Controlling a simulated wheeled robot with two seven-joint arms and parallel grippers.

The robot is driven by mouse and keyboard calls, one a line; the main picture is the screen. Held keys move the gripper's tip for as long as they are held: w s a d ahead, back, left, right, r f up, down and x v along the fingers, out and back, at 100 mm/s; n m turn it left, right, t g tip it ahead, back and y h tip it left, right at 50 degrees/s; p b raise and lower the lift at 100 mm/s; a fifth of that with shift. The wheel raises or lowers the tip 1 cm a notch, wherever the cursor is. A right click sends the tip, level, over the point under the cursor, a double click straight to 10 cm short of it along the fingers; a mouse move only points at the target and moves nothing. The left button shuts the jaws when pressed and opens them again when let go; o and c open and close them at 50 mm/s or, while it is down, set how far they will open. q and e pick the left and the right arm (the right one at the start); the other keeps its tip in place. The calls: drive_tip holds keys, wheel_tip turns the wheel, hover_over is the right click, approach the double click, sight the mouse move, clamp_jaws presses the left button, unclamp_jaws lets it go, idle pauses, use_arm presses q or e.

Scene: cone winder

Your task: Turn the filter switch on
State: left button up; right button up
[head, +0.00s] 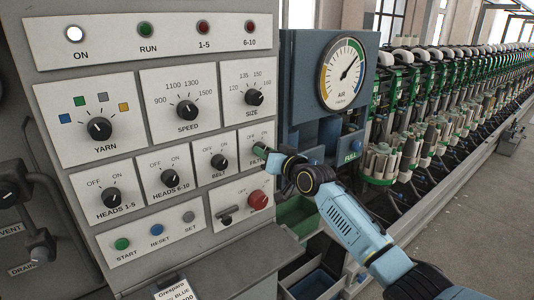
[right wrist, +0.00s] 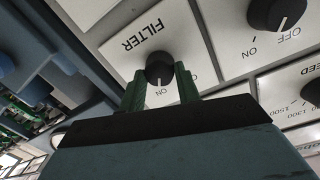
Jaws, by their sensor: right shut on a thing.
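The filter switch is a round black knob (right wrist: 159,66) on a white plate marked FILTER, seen upside down in the right wrist view. My right gripper (right wrist: 160,80) has its two green fingers on either side of this knob and is shut on it. A small pale pointer mark on the knob faces the ON label, which shows between the fingers. The OFF label is mostly hidden by a finger. In the head view my right gripper (head: 261,150) reaches the filter plate from the right and hides most of the knob. My left gripper is not in view.
The belt knob (head: 219,161) sits just left of the filter plate, and the size knob (head: 254,97) is above. A red button (head: 257,197) is below. A blue unit with an air gauge (head: 343,73) stands to the right. The floor at the right is clear.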

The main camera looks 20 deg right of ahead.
drive_tip(key=o, duration=1)
drive_tip(key=shift+c, duration=0.2)
drive_tip(key=v, duration=1.3)
drive_tip(key=shift+s+b, duration=0.2)
drive_tip(key=shift+b, duration=0.15)
drive_tip(key=shift+d, duration=0.1)
